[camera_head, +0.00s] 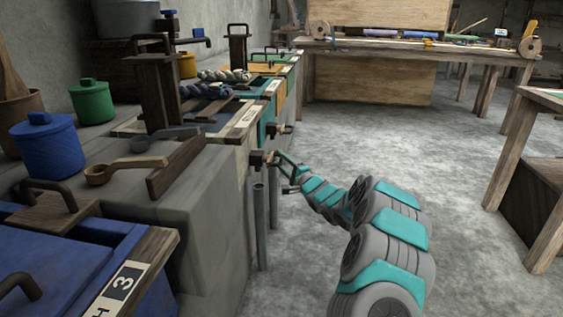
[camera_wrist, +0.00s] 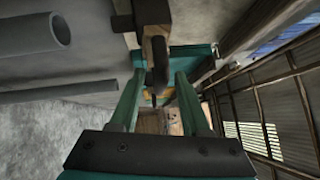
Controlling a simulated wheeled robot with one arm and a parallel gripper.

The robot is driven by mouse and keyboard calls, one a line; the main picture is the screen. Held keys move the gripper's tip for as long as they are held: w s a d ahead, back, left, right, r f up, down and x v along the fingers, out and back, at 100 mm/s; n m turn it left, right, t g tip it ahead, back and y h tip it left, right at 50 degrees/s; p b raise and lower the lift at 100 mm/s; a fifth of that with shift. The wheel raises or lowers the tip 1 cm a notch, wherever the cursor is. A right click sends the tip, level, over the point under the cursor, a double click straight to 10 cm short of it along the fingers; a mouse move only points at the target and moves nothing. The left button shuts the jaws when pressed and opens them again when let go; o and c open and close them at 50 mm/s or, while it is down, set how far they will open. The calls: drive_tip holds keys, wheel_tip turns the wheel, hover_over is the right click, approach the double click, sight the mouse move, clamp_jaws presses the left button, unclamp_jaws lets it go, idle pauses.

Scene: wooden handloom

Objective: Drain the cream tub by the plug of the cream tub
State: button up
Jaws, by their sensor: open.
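The cream tub (camera_head: 243,147) is set in the grey bench on the left; only its narrow pale front strip shows clearly. Its plug (camera_head: 257,158), a dark block with a wooden handle part, sticks out from the front above a grey pipe. My gripper (camera_head: 284,163) is open at the plug's right. In the wrist view, the plug (camera_wrist: 157,62) shows ahead, a wooden piece and a dark curved part between the two teal fingers of my gripper (camera_wrist: 158,78). I cannot tell whether the fingers touch it.
A second plug (camera_head: 279,130) sticks out farther along the bench front. Grey drain pipes (camera_head: 260,225) stand below. A blue tub (camera_head: 60,262) is at the near left.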

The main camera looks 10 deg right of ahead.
drive_tip(key=shift+c, duration=0.4)
clamp_jaws()
idle(1.0)
